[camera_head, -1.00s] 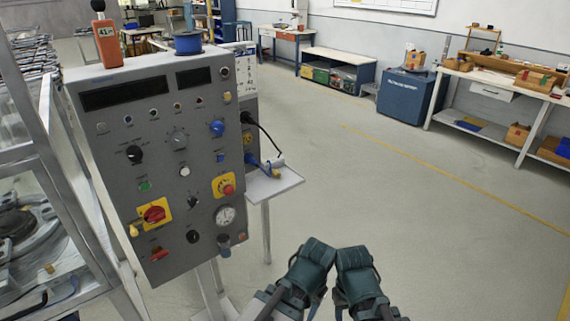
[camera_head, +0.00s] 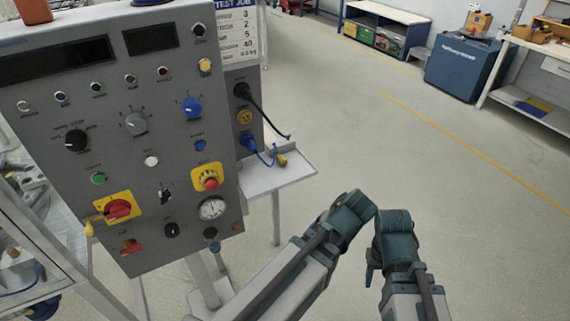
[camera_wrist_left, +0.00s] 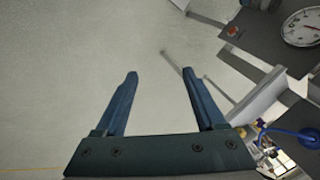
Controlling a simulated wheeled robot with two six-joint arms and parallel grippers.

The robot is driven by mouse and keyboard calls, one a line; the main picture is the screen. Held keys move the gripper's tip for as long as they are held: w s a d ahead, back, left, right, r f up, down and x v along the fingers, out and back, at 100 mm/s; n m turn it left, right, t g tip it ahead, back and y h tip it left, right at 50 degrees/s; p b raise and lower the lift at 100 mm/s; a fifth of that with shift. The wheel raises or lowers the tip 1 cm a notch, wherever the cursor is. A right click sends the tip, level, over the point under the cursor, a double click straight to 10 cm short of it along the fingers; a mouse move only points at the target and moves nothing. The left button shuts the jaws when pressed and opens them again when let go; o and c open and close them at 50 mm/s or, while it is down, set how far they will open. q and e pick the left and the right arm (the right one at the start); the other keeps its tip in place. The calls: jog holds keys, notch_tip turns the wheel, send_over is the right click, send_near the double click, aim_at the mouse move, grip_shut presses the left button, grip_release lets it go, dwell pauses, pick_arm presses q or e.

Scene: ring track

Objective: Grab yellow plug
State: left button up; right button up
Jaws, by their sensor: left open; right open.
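The yellow plug (camera_head: 282,160) lies on the small grey shelf (camera_head: 290,178) at the right side of the control panel, beside a blue cord. Small yellowish parts near a blue cable show at the right of the left wrist view, too small to identify. My left gripper (camera_wrist_left: 161,72) is open and empty in the left wrist view, over bare floor, with the panel to its right. My right gripper (camera_head: 372,272) is open, below and right of the shelf, apart from the plug; its arm largely hides its fingers. In the head view my left arm hides its fingers.
The grey control panel (camera_head: 125,170) with knobs, buttons and a gauge (camera_head: 211,208) stands at the left. A black cable (camera_head: 268,118) hangs from the socket box above the shelf. A blue cabinet (camera_head: 463,67) stands far back. The floor at right is clear.

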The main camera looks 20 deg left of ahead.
pick_arm(q)
jog(key=w+a+n+t+y+b, duration=0.2)
jog(key=w+a+n+b, duration=0.1)
jog(key=w+a, duration=0.1)
jog(key=w+a+r+n+t+y+b, duration=0.1)
jog(key=w+a+n+t+y+b, duration=0.2)
jog(key=w, duration=0.3)
jog(key=w+a+r+n+t+y+b, duration=0.1)
jog(key=w+a+n+t+y+b, duration=0.1)
jog(key=w+a+n+y+b, duration=0.1)
jog(key=shift+w+a+n+b, duration=0.4)
jog(key=shift+w+a+b, duration=0.45)
jog(key=shift+b, duration=0.2)
jog(key=shift+w+r+t+y, duration=0.4)
jog(key=shift+r+t, duration=0.1)
jog(key=shift+r, duration=0.1)
pick_arm(e)
notch_tip(320, 180, down, 14)
pick_arm(q)
jog(key=shift+a, duration=0.1)
pick_arm(e)
jog(key=shift+a, duration=0.1)
